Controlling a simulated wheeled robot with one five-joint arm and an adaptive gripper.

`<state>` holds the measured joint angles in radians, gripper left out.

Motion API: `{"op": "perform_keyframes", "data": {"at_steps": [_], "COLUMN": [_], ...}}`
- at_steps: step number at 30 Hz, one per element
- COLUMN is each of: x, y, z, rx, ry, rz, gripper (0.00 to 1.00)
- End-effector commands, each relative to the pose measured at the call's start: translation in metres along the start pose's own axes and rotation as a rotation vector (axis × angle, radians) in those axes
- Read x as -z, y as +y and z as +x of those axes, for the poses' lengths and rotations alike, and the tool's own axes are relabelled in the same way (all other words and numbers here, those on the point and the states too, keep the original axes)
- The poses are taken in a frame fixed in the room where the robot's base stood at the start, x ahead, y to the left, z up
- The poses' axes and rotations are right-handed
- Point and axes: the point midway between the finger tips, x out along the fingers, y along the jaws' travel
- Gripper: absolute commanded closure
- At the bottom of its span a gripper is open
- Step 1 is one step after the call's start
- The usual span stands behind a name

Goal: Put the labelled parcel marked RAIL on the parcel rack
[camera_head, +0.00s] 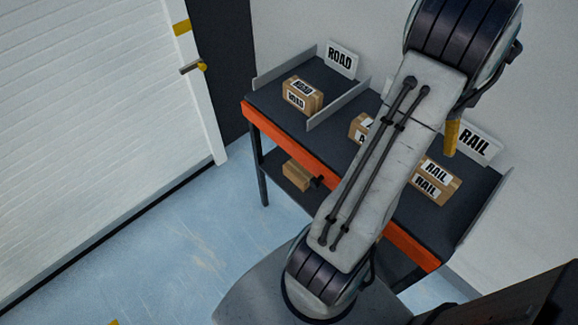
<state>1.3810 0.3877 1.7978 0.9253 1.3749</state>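The parcel marked RAIL (421,197) is a brown box with white labels. It sits on the dark top of the parcel rack (262,99), at the right end, in front of the white RAIL sign (474,143). The rack has an orange front edge. A yellow piece (451,138), seemingly part of my gripper, shows below my arm's upper joint, just above and behind the parcel in the picture. The rest of my gripper is hidden behind my arm, so its opening and any contact with the parcel cannot be told.
A ROAD parcel (303,95) sits at the rack's left, before its ROAD sign (340,60). A middle parcel (359,127) is partly hidden by my arm. Low dividers (338,106) separate the lanes. Another box (297,175) lies beneath. Blue floor is clear at left, beside a white shutter door.

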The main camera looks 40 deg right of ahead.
Motion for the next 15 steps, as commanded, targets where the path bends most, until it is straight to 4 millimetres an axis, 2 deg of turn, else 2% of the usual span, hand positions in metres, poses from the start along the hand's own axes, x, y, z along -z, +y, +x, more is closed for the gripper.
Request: {"op": "perform_keyframes", "data": {"at_steps": [1, 6, 8, 12, 15], "x": [-0.03, -0.118, -0.144, -0.196, -0.223], "y": [0.004, 0.038, 0.056, 0.104, 0.144], "z": [-0.013, -0.047, -0.058, -0.078, -0.089], "rx": [0.019, 0.078, 0.1, 0.155, 0.198], "ry": [0.001, 0.005, 0.007, 0.011, 0.015], "rz": [-0.129, -0.594, -0.761, -1.147, -1.421], "gripper": [0.0, 0.0, 0.0, 0.0, 0.0]}}
